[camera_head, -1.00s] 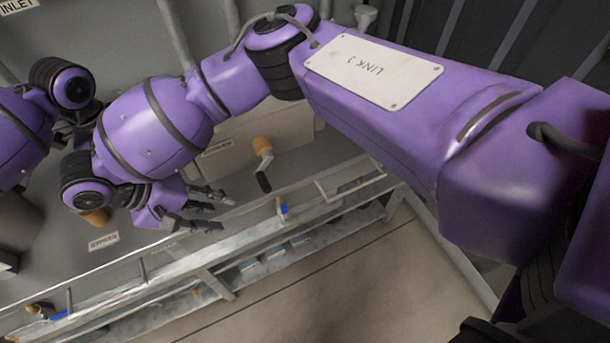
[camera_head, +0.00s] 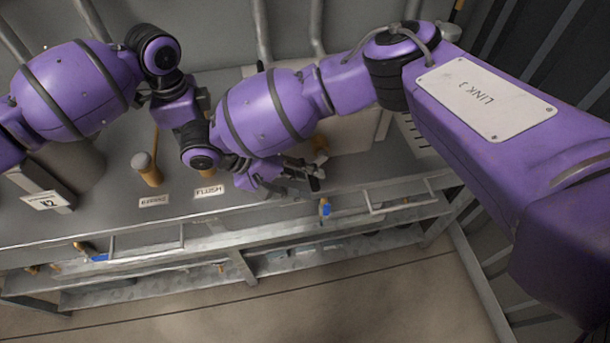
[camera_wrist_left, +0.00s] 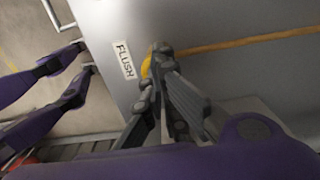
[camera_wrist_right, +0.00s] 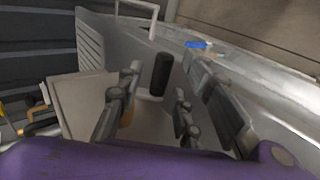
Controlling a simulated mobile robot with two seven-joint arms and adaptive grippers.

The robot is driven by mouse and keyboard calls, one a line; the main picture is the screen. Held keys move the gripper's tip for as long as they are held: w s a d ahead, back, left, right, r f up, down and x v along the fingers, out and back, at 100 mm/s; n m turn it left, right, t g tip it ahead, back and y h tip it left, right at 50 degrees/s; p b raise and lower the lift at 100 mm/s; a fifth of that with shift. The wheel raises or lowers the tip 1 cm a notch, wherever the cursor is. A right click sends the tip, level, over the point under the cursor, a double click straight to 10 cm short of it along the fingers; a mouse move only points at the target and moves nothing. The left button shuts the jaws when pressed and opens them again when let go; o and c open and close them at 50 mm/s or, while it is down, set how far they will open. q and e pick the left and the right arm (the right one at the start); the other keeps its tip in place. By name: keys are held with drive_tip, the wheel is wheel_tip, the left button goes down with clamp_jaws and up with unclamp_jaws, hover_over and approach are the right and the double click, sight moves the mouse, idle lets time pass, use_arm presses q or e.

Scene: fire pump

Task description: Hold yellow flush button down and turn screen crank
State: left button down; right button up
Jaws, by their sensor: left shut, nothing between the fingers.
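The yellow flush button (camera_wrist_left: 147,66) shows in the left wrist view, beside the FLUSH label (camera_wrist_left: 124,60). My left gripper (camera_wrist_left: 162,50) is shut and empty, its tips at the button and partly covering it. I cannot tell how far the button is pressed. The screen crank's dark handle (camera_wrist_right: 161,72) stands between the spread fingers of my right gripper (camera_head: 313,177), with a gap to each side. The crank's orange hub (camera_wrist_right: 127,112) is partly behind a finger; it also shows in the head view (camera_head: 320,144).
The FLUSH label (camera_head: 209,191) lies on the grey panel below my right wrist. A metal rail with handles (camera_head: 400,205) runs along the panel's front edge. Pipes (camera_head: 263,35) rise behind.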

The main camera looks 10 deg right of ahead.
sight(312, 180)
clamp_jaws()
drive_tip(key=r+y, duration=0.1)
drive_tip(key=y, duration=0.3)
drive_tip(key=shift+r, duration=0.4)
drive_tip(key=y, duration=0.1)
drive_tip(key=r+y, duration=0.1)
drive_tip(key=shift+d+r+y, duration=0.1)
drive_tip(key=shift+d+y, duration=0.1)
drive_tip(key=shift+y, duration=0.2)
drive_tip(key=y, duration=0.1)
drive_tip(key=r+y, duration=0.1)
drive_tip(key=y, duration=0.1)
drive_tip(key=shift+s+d+r+y, duration=0.1)
drive_tip(key=shift+d+r+y, duration=0.1)
drive_tip(key=shift+d+y, duration=0.15)
drive_tip(key=y, duration=0.1)
drive_tip(key=d+r+y, duration=0.1)
drive_tip(key=y, duration=0.3)
drive_tip(key=shift+d+r, duration=0.15)
drive_tip(key=shift+d, duration=0.2)
drive_tip(key=shift+y, duration=0.25)
